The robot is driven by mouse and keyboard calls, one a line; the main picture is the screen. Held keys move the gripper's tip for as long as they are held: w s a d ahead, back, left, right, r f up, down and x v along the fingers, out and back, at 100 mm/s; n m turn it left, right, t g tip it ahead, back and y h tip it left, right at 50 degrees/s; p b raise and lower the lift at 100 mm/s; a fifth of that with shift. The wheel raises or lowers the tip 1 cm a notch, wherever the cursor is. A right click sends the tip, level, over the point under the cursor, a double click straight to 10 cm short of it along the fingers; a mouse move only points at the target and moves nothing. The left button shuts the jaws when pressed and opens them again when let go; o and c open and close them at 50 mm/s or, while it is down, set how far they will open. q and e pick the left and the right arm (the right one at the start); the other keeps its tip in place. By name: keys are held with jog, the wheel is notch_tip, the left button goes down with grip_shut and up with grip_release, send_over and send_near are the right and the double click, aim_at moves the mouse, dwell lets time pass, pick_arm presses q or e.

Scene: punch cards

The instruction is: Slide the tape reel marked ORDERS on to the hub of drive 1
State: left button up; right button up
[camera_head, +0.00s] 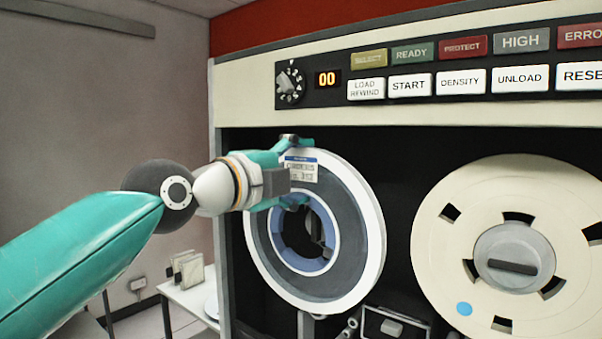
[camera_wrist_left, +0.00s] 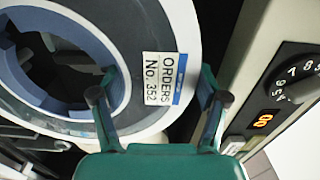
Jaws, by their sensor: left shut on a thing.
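The tape reel marked ORDERS (camera_head: 346,199) has a white rim, a grey tape band, a blue inner ring and an open centre. It stands upright in front of the drive's dark left bay. Its label reads ORDERS No. 352 in the left wrist view (camera_wrist_left: 165,78). My left gripper (camera_head: 292,172) is shut on the reel's upper part, one finger at the outer rim and one at the inner ring. In the left wrist view its fingers (camera_wrist_left: 160,92) straddle the label. Dark hub parts (camera_head: 318,232) show through the reel's centre. I cannot tell whether the reel touches the hub. My right gripper is out of view.
A cream reel (camera_head: 440,237) is mounted on the drive's right side. A white side table (camera_head: 190,300) stands at lower left.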

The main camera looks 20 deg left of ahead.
pick_arm(q)
jog(key=shift+r, duration=0.2)
dwell(0.5)
jog(key=shift+p+x, duration=1)
jog(key=shift+x, duration=2.45)
jog(key=o, duration=1.8)
jog(key=shift+f, duration=0.1)
jog(key=shift+w+f, duration=0.1)
jog(key=shift+f, duration=0.1)
jog(key=shift+c, duration=1.1)
